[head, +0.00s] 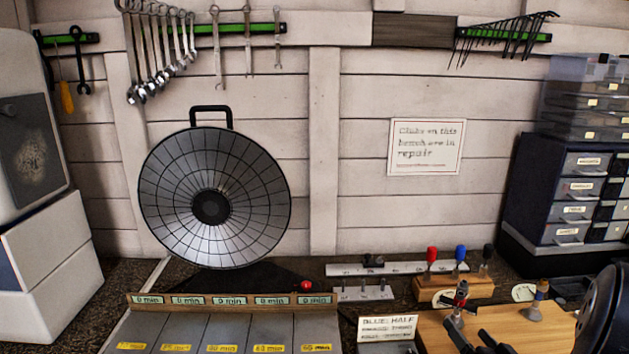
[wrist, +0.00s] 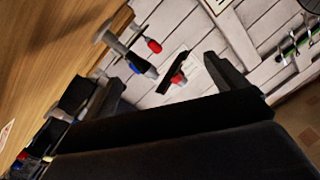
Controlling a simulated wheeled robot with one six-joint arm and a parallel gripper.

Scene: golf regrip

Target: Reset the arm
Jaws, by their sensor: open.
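My gripper (wrist: 160,72) is open in the wrist view, its two dark fingers spread wide with nothing between them. Beyond the fingers are a pale wall and clamp handles, a red one (wrist: 154,46) and a blue-black one (wrist: 143,66). In the head view, two dark prongs show at the bottom edge in front of a wooden board (head: 540,325). I cannot tell for sure whether they are my fingers.
A wooden block (head: 455,290) carries red, blue and black handles. A sign card (head: 387,329) stands left of the board. Drawer cabinets (head: 575,190) stand at right. A white machine (head: 45,260) stands at left.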

